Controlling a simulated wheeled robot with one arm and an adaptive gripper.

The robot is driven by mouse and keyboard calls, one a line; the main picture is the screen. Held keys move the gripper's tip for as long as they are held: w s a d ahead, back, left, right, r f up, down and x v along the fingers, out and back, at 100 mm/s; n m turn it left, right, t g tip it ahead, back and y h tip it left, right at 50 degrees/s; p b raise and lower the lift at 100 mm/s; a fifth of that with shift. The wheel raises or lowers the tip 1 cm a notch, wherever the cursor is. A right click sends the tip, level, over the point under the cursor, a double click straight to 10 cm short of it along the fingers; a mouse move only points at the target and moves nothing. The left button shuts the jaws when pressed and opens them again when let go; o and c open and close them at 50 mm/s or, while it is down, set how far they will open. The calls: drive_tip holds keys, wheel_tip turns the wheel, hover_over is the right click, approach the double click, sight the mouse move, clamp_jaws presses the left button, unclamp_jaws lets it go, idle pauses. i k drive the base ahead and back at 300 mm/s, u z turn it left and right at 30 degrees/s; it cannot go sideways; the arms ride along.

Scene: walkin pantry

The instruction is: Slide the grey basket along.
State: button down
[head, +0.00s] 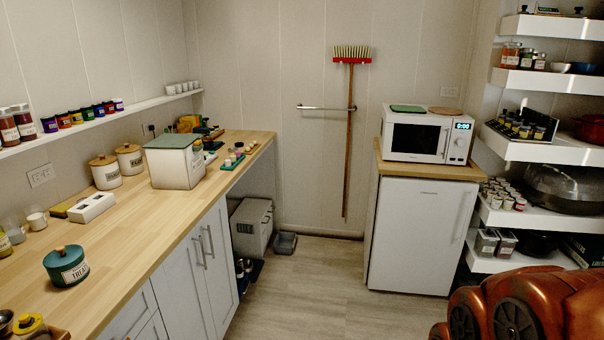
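No thing here is plainly a basket. A small dark grey open container (285,243) stands on the floor near the back wall. A larger light grey bin (252,227) with a lid stands just left of it, partly under the counter end. I cannot tell which of them is the grey basket, or whether it is another thing. Glossy red-brown links at the bottom right look like part of my arm. My gripper is not in view.
A wooden counter (110,232) with canisters and jars runs along the left. A white fridge (417,235) with a microwave (428,135) on top stands right of centre. Loaded white shelves (545,150) line the right wall. The floor (315,290) between is clear.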

sight(284, 243)
drive_tip(key=z, duration=0.25)
drive_tip(key=i, duration=3.4)
drive_tip(key=u, duration=1.2)
drive_tip(key=i, duration=1.3)
drive_tip(key=u, duration=0.65)
